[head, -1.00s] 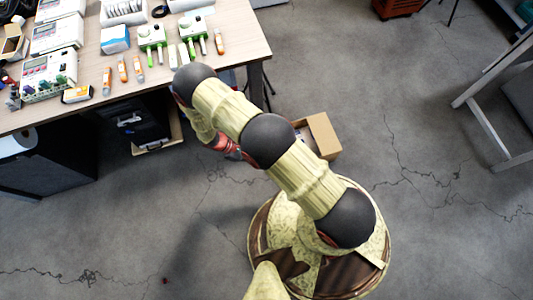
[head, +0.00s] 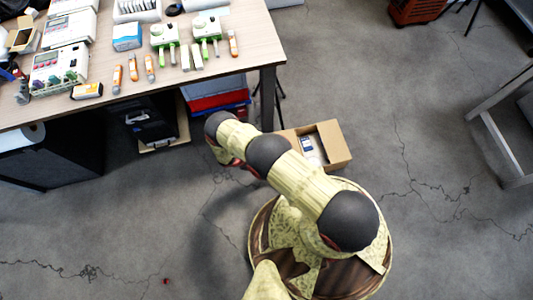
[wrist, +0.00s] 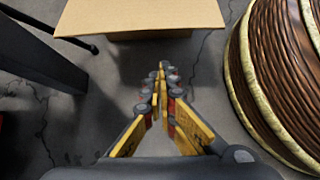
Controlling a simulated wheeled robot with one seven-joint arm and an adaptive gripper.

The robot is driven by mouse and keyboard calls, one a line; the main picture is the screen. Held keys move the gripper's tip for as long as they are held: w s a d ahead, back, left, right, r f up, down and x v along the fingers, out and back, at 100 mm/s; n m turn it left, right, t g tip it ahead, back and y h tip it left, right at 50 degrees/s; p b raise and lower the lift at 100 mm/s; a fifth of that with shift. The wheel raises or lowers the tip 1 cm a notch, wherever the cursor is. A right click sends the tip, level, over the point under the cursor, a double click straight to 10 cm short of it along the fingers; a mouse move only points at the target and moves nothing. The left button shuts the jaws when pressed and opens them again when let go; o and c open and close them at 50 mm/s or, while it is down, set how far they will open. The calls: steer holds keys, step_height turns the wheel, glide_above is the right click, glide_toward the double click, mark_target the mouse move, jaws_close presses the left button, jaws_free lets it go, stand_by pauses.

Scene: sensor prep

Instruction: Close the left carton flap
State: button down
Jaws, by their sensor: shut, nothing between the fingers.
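The open carton (head: 335,146) stands on the floor just right of the table leg in the head view. A white and blue item (head: 310,152) lies inside it. My arm covers its lower left part, so I cannot tell exactly how the left flap stands. In the wrist view a flat cardboard panel of the carton (wrist: 140,16) spans the top, ahead of the fingertips. I cannot tell which panel it is. My gripper (wrist: 160,72) is shut and empty, pointing toward the panel, with floor visible around it. In the head view the gripper is hidden behind my arm.
The table (head: 180,82) at upper left holds devices and orange-labelled tubes. Its dark leg (head: 267,98) stands close to the carton. Red and blue bins (head: 215,92) and a black case (head: 150,120) sit beneath. Floor (head: 420,120) right of the carton is clear.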

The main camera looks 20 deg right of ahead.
steer(key=b+x, duration=0.3)
steer(key=x, duration=0.5)
steer(key=shift+d+r, duration=0.2)
steer(key=shift+r, duration=1.9)
steer(key=shift+r+p, duration=0.15)
steer(key=shift+p, duration=0.2)
